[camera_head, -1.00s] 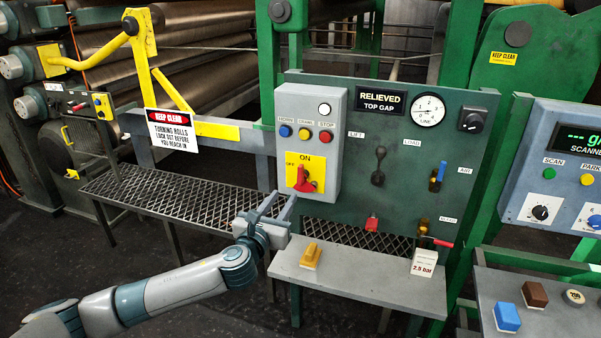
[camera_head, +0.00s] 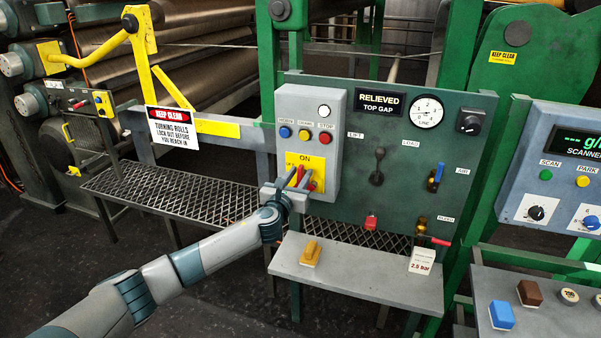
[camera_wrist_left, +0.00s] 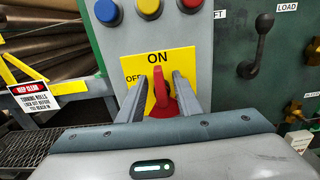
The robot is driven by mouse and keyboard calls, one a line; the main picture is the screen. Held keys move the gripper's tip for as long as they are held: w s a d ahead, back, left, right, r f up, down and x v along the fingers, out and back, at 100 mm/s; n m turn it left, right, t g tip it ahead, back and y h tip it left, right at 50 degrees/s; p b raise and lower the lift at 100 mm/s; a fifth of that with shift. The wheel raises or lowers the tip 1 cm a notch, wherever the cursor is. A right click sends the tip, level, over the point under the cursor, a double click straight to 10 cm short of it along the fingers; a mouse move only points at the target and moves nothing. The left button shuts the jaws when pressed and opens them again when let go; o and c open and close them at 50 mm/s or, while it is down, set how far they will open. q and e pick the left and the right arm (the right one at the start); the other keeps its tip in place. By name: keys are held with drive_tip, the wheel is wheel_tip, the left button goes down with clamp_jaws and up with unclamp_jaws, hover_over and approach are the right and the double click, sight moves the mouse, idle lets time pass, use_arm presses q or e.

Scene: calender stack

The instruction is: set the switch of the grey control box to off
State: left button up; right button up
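The grey control box (camera_head: 333,122) is on the left of the green panel. Its yellow plate (camera_wrist_left: 184,62) carries a red rotary switch (camera_wrist_left: 161,90), with ON above and OFF to the left. The switch handle points nearly straight up, toward ON. My left gripper (camera_head: 300,175) is at the plate. In the left wrist view its two fingers (camera_wrist_left: 160,88) stand on either side of the red handle, with a gap visible at least on the right. The OFF label is partly hidden by the left finger. My right gripper is not in view.
Blue, yellow and red buttons (camera_head: 305,134) sit just above the plate. A grey shelf (camera_head: 340,280) with a yellow-brown block (camera_head: 311,253) is below. A black lever (camera_head: 378,165) is to the right. A mesh platform (camera_head: 165,195) lies to the left.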

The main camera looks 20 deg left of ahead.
use_arm(q)
drive_tip(key=shift+w, duration=0.55)
clamp_jaws()
